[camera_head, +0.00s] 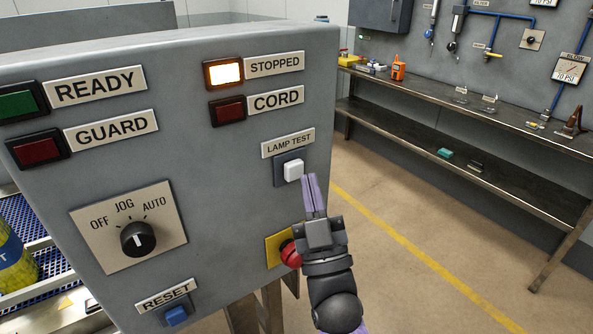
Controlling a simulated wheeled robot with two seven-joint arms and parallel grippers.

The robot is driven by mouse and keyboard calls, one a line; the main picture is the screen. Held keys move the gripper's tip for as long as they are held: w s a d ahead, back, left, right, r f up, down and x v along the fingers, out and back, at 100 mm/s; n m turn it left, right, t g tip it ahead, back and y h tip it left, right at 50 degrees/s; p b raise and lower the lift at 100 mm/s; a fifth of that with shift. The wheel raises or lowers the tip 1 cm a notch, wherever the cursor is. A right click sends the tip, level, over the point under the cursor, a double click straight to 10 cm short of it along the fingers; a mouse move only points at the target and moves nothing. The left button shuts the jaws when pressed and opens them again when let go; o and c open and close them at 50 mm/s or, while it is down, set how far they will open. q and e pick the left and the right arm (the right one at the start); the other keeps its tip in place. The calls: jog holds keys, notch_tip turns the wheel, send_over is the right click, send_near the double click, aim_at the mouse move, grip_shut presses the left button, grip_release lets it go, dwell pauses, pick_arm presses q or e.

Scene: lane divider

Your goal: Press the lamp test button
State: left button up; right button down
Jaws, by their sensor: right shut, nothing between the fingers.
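The lamp test button (293,171) is a white square button on a dark plate, under the LAMP TEST label (288,143) at the right side of the grey control panel (215,160). My right gripper (311,181) is shut and empty. Its purple fingertips point up and appear just below and to the right of the white button. I cannot tell whether they touch it. My left gripper is not in view.
A red button (290,254) on a yellow plate is partly hidden behind my right gripper. A selector knob (138,238) and a blue RESET button (176,315) are lower left. The STOPPED lamp (224,73) is lit. A workbench (480,115) stands behind at right.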

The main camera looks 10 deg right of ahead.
jog(key=shift+w, duration=0.15)
dwell(0.5)
jog(key=shift+w+a, duration=0.15)
jog(key=shift+w, duration=0.1)
jog(key=shift+w+a+b, duration=0.15)
jog(key=shift+w+b, duration=0.2)
jog(key=shift+w, duration=0.1)
dwell(0.6)
dwell(0.4)
jog(key=shift+s, duration=0.15)
jog(key=shift+s+d+p, duration=0.3)
jog(key=shift+s+p, duration=0.3)
jog(key=shift+s, duration=0.1)
